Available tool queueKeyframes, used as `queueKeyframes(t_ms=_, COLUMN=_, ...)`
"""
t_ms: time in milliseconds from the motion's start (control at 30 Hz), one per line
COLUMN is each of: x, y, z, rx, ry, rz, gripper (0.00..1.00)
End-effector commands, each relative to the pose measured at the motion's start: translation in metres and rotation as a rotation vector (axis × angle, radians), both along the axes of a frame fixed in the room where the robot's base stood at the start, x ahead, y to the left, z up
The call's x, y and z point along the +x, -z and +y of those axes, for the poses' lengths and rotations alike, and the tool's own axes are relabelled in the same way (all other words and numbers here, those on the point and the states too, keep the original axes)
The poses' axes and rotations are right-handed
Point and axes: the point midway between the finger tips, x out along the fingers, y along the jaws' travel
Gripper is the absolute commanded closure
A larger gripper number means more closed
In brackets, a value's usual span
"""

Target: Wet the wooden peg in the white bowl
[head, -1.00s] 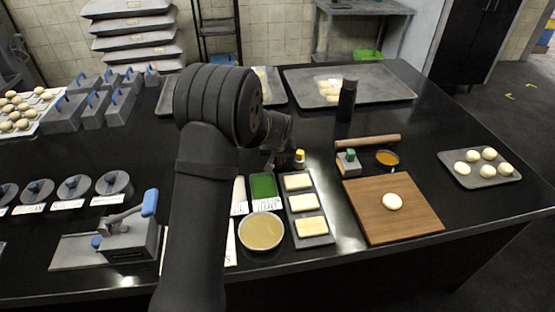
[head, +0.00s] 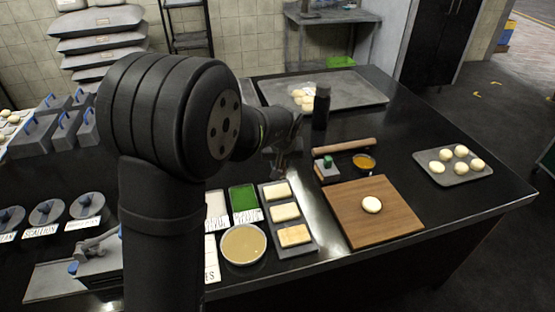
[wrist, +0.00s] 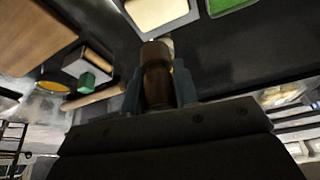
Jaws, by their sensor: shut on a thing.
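My gripper (head: 283,158) hangs over the counter behind the dough tray, left of the rolling pin. In the wrist view, its two fingers (wrist: 157,95) are shut on the brown wooden peg (wrist: 157,72), which points away from the palm. I cannot make out the peg in the head view. The white-rimmed bowl (head: 243,265) holds tan liquid and stands at the front of the counter, nearer the front edge than my gripper. The peg is apart from the bowl, which I cannot see in the wrist view.
A tray with dough slabs (head: 303,249) and a green-filled tray (head: 244,200) stand near the bowl. To the right are a wooden board (head: 395,228) with a dough ball, a green-knobbed block (head: 327,170), an orange-filled bowl (head: 364,162) and a rolling pin (head: 345,146). A dark bottle (head: 321,108) stands behind.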

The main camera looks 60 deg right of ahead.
Motion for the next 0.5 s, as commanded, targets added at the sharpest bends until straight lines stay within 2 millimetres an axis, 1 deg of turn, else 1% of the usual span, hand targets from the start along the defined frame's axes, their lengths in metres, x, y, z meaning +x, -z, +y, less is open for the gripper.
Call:
queueKeyframes(t_ms=167, x=0.004, y=-0.002, z=0.057, rx=0.001, ry=-0.002, rz=-0.001, gripper=0.93)
queueKeyframes(t_ms=300, x=0.004, y=0.001, z=0.111, rx=0.001, ry=-0.002, rz=-0.001, gripper=0.92)
queueKeyframes(t_ms=400, x=0.002, y=0.005, z=0.147, rx=-0.001, ry=-0.003, rz=0.0, gripper=0.92)
queueKeyframes(t_ms=500, x=-0.001, y=0.009, z=0.177, rx=-0.001, ry=-0.001, rz=0.0, gripper=0.92)
